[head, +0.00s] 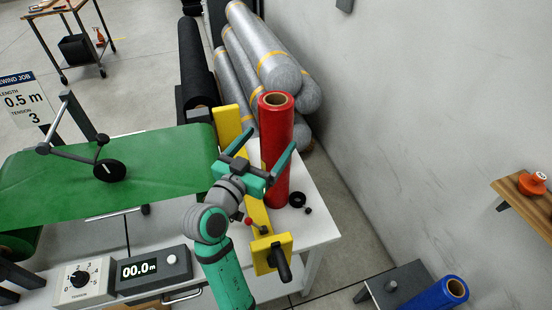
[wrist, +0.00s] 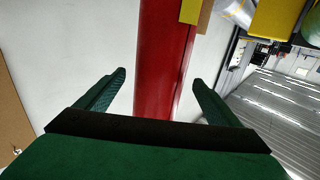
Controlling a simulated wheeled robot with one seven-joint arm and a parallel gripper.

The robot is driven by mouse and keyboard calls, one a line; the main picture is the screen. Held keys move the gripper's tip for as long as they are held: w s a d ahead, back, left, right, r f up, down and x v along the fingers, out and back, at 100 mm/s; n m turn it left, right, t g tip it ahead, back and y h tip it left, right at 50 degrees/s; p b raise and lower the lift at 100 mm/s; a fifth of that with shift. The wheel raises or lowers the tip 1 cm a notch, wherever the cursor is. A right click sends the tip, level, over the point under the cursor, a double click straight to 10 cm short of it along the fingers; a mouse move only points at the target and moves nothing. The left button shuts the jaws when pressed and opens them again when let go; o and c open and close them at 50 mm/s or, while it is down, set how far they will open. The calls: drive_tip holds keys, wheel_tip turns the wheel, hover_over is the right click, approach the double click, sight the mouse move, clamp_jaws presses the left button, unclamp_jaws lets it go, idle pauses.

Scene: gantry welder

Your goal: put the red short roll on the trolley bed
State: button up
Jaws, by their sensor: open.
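The red roll (head: 276,165) stands upright on the right end of the white table (head: 315,222), its brown core showing at the top. My gripper (head: 268,147) is open in front of it, with a finger toward each side. In the wrist view the red roll (wrist: 162,60) runs between the two open fingers (wrist: 158,78), with gaps on both sides. I cannot tell how deep it sits between them. A wheeled cart (head: 62,8) with a wooden top is at the far upper left; I cannot tell if it is the trolley.
A yellow bracket (head: 228,122) and a yellow clamp block (head: 270,252) with a black handle flank the roll. Silver rolls (head: 262,50) are stacked behind. A green belt (head: 150,185) lies left. A blue roll (head: 438,295) and a wall shelf (head: 528,205) are at right.

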drive_tip(key=x, duration=0.5)
drive_tip(key=c, duration=1.9)
drive_tip(key=shift+r, duration=0.2)
drive_tip(key=shift+c, duration=1)
drive_tip(key=shift+r, duration=0.1)
